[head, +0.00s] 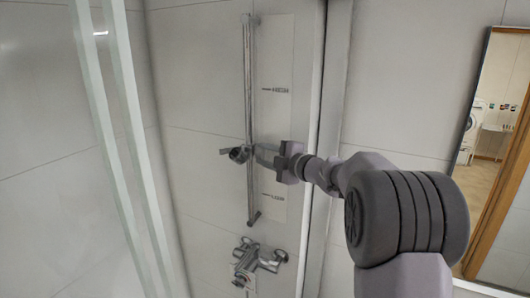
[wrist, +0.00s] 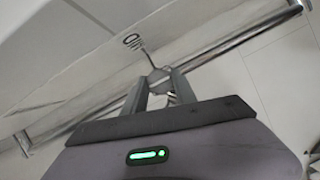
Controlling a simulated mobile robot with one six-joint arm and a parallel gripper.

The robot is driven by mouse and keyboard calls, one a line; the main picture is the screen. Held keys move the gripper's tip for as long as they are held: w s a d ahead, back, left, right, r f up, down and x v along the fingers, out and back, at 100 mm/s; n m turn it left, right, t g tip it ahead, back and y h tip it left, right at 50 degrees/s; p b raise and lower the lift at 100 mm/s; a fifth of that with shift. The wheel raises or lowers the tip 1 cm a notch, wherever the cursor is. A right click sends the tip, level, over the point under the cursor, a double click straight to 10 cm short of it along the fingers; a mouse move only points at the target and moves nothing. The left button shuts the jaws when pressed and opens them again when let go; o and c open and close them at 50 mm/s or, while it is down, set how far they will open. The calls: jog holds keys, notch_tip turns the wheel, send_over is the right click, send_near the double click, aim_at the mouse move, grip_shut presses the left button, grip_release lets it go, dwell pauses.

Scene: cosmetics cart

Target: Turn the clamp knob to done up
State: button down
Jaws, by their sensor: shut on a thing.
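The shower rail (head: 249,85) stands upright on the tiled wall in the head view. A dark holder (head: 237,154) sits on it below the middle. My gripper (head: 259,152) reaches in from the right at the holder's height. In the wrist view the rail (wrist: 245,39) runs diagonally. The grey clamp knob (wrist: 158,76) lies between the tips of my gripper (wrist: 159,82), which is shut on it. The knob is small and partly hidden by the fingers, so its turn angle cannot be told.
A pale strip (head: 277,110) with two marked lines is behind the rail. A mixer tap (head: 262,257) is on the wall below. Glass panel edges (head: 125,110) stand at left. A mirror (head: 495,130) hangs at right.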

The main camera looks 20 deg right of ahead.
jog(key=c, duration=1)
grip_release()
jog(key=shift+s+d, duration=0.25)
jog(key=shift+s, duration=0.15)
jog(key=b+v, duration=0.4)
jog(key=v, duration=1.2)
jog(key=shift+s, duration=0.3)
jog(key=shift+r, duration=0.1)
